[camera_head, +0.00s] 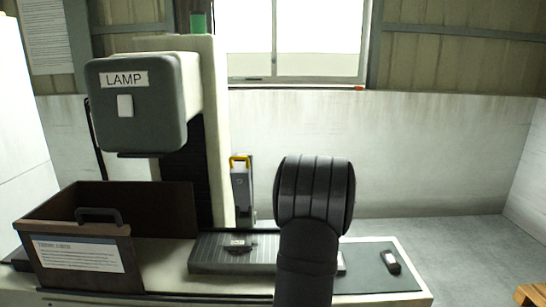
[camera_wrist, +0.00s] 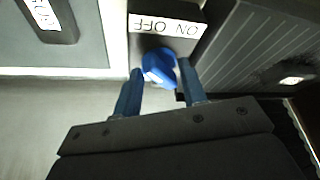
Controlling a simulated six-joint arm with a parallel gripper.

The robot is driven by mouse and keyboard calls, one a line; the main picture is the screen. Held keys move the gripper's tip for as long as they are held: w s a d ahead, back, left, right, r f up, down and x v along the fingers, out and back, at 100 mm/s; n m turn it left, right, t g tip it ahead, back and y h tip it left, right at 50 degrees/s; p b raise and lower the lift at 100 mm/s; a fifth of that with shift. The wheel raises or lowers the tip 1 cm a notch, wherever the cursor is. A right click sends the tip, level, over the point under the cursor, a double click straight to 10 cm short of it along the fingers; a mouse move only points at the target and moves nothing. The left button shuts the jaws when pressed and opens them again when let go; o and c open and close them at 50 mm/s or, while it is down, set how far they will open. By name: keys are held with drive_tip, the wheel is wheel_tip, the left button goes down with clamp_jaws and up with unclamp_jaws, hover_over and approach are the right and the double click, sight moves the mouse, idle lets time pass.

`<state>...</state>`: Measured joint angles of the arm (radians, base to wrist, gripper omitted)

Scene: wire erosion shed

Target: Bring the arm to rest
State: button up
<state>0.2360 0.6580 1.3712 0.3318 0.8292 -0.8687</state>
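My gripper (camera_wrist: 160,68) shows in the wrist view as two dark blue fingers, spread apart. A blue rotary knob (camera_wrist: 158,69) lies between or just beyond the fingertips, with narrow gaps seeming to show on either side. It sits at a dark switch box with a white ON/OFF label (camera_wrist: 166,26), which appears upside down. I cannot tell whether a finger touches the knob. In the head view my dark arm stands in front of the worktable, and the gripper is hidden.
A machine head marked LAMP (camera_head: 135,105) overhangs the left side. A brown open box (camera_head: 75,255) with a handle stands below it. A grooved dark plate (camera_head: 215,258) lies mid-table. A small dark device (camera_head: 390,262) lies at the right. Open floor (camera_head: 460,250) extends to the right.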

drive_tip(key=shift+a+m+h, duration=0.25)
drive_tip(key=shift+m+h, duration=0.35)
drive_tip(key=shift+m, duration=1)
drive_tip(key=o, duration=0.6)
drive_tip(key=shift+r, duration=0.1)
drive_tip(key=shift+c, duration=0.2)
drive_tip(key=shift+o, duration=1)
drive_tip(key=shift+a+r, duration=0.2)
drive_tip(key=shift+r, duration=0.05)
drive_tip(key=s+a+r+m+g+h, duration=0.1)
drive_tip(key=s+a+r+m+h, duration=0.15)
drive_tip(key=r+m, duration=0.45)
drive_tip(key=s+a+r+m+h, duration=0.1)
drive_tip(key=a+r+m+h, duration=0.2)
drive_tip(key=r, duration=0.5)
drive_tip(key=shift+m+y, duration=0.75)
drive_tip(key=shift+m, duration=0.05)
drive_tip(key=x, duration=1.7)
drive_tip(key=shift+w+d, duration=0.15)
